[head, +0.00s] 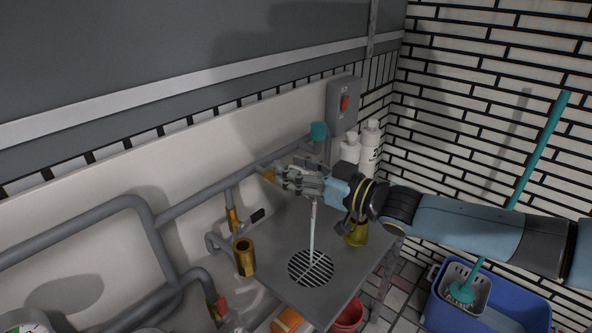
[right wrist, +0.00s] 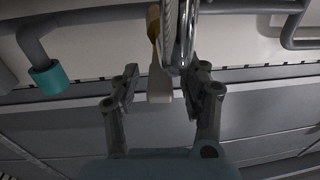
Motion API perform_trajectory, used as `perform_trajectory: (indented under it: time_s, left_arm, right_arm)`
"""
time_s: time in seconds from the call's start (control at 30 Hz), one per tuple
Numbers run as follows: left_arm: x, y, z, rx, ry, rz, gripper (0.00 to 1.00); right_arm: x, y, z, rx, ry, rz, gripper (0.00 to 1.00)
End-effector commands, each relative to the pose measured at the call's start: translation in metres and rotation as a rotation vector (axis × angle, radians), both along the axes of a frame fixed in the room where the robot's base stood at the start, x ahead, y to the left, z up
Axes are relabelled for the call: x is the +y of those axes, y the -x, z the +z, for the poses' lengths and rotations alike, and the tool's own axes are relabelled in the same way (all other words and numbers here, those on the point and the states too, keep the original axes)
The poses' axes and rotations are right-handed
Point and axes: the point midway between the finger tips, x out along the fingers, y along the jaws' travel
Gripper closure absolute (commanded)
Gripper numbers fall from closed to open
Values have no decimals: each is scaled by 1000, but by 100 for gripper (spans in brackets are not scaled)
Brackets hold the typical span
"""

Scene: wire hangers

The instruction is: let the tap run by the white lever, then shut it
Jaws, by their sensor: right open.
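The white lever (right wrist: 159,84) shows in the right wrist view, between the two fingers of my right gripper (right wrist: 167,90), which are spread with space on both sides. Beside the lever is the chrome tap (right wrist: 178,32), with a brass fitting (right wrist: 153,22) at the lever's base. In the head view my right gripper (head: 288,179) is at the tap by the wall and hides most of it and the lever. A thin pale stream of water (head: 312,235) falls from below the gripper onto the round drain grate (head: 310,268). My left gripper is not in view.
A yellow-green bottle (head: 357,236) stands under my right forearm. White bottles (head: 371,145) and a grey switch box (head: 342,98) are behind. A blue mop bucket (head: 490,305) is on the floor at right.

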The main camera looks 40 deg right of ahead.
Motion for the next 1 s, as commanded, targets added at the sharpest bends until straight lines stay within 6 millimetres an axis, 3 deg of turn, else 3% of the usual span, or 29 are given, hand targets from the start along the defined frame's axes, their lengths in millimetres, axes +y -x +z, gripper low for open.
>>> perform_trajectory:
  time_s: [0.07, 0.4, 1.0]
  left_arm:
    - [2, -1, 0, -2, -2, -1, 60]
    - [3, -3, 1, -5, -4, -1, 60]
    - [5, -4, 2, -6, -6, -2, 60]
  right_arm:
    - [0, 0, 0, 0, 0, 0, 56]
    - [0, 0, 0, 0, 0, 0, 100]
    - [-6, 10, -1, 2, 4, 25, 100]
